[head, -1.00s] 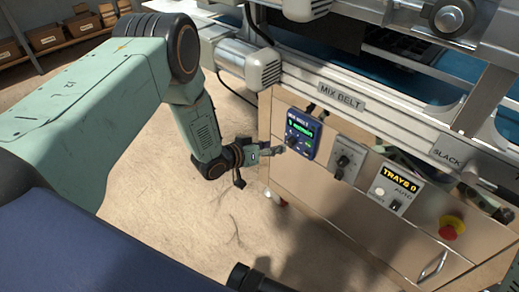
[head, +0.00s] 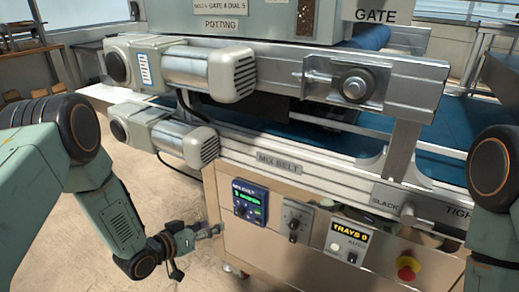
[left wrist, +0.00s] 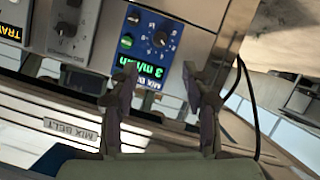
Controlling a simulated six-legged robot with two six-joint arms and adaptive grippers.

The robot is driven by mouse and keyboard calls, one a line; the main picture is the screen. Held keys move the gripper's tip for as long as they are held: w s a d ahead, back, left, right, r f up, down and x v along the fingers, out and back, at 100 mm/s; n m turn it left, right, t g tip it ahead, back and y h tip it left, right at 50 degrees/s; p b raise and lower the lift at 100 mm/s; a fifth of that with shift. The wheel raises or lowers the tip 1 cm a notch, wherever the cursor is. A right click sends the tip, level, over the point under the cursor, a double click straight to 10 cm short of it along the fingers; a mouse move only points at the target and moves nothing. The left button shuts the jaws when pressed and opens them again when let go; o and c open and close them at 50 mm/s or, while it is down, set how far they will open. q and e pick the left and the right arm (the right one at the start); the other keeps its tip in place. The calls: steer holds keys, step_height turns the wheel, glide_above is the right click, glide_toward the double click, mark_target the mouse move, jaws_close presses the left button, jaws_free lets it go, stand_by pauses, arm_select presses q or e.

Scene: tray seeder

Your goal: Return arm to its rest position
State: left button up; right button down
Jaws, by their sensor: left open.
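My left arm comes in from the left in the head view. Its gripper (head: 208,232) is beside the left end of the machine's front panel, at the height of the blue mix belt controller (head: 250,200). In the left wrist view the two fingers of the left gripper (left wrist: 163,100) stand apart with nothing between them. The blue controller (left wrist: 150,42) shows upside down beyond them, with a lit green display and a knob. A gap to the panel cannot be judged exactly. Part of my right arm shows at the right edge of the head view; its gripper is out of view.
The panel also carries a grey dial box (head: 294,222), a tray counter (head: 347,238) reading 0 and a red stop button (head: 408,267). Grey motors (head: 165,137) and a rail labelled MIX BELT (head: 279,166) jut out above. The floor (head: 160,205) at left is clear.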

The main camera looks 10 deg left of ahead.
arm_select(q)
steer(key=s+f+n+g+y+p, duration=0.1)
steer(key=s+f+g+y, duration=0.15)
steer(key=s, duration=0.65)
steer(key=s+f+n+g+y+p, duration=0.15)
steer(key=s+f+g, duration=0.25)
steer(key=s, duration=0.5)
steer(key=s+r+g+y+p, duration=0.1)
steer(key=s+r+g+p, duration=0.1)
steer(key=s, duration=0.8)
steer(key=s+d+r+m+g+y+p, duration=0.1)
steer(key=s+r+g+p, duration=0.2)
steer(key=s, duration=0.7)
step_height(320, 180, up, 2)
steer(key=shift+d+g+p, duration=0.15)
steer(key=shift+g+p, duration=0.2)
steer(key=shift+p, duration=0.3)
steer(key=shift+w, duration=0.1)
